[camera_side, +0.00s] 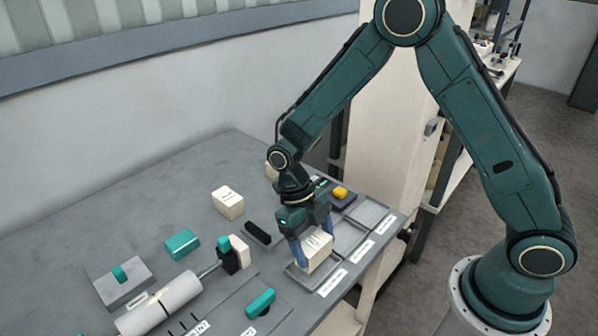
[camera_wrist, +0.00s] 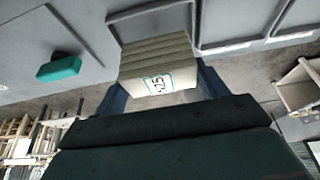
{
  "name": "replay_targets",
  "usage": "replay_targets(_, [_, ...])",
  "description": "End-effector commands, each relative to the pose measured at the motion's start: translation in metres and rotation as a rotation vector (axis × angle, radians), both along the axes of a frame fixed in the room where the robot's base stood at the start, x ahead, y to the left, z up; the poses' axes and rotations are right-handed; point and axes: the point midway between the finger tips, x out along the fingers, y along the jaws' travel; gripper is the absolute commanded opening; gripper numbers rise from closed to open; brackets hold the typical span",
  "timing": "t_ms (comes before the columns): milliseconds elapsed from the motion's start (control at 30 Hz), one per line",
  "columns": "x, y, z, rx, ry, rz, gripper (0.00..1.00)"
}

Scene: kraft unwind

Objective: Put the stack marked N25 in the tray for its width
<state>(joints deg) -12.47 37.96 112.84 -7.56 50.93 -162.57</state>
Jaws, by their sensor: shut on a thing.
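My gripper (camera_side: 312,243) is shut on a cream stack of sheets (camera_side: 319,253), its blue fingers on either side. In the wrist view the stack (camera_wrist: 160,60) sits between the fingers, with a label on its end that reads like N25. In the side view the stack is upright at the nearest of three shallow grey trays (camera_side: 292,274). I cannot tell whether it touches the tray floor. The middle tray (camera_side: 346,253) and the far tray (camera_side: 384,213) look empty. Each tray has a white label in front, too small to read.
Another cream stack (camera_side: 228,202) stands on the grey table (camera_side: 130,215). A black block (camera_side: 257,234), a teal block (camera_side: 182,244), a teal-handled tool (camera_side: 261,302) and a pale roller (camera_side: 160,305) lie nearby. The table's left rear is clear.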

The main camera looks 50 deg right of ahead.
Motion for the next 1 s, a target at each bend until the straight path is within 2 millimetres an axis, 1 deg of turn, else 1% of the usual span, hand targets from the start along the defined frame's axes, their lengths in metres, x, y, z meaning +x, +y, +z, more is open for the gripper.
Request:
replay_targets(567, [0.0001,0.0000,-0.0001,0.000,0.000,0.000,0.46])
replay_targets(1000, [0.0000,0.0000,-0.0069,0.000,0.000,0.000,0.46])
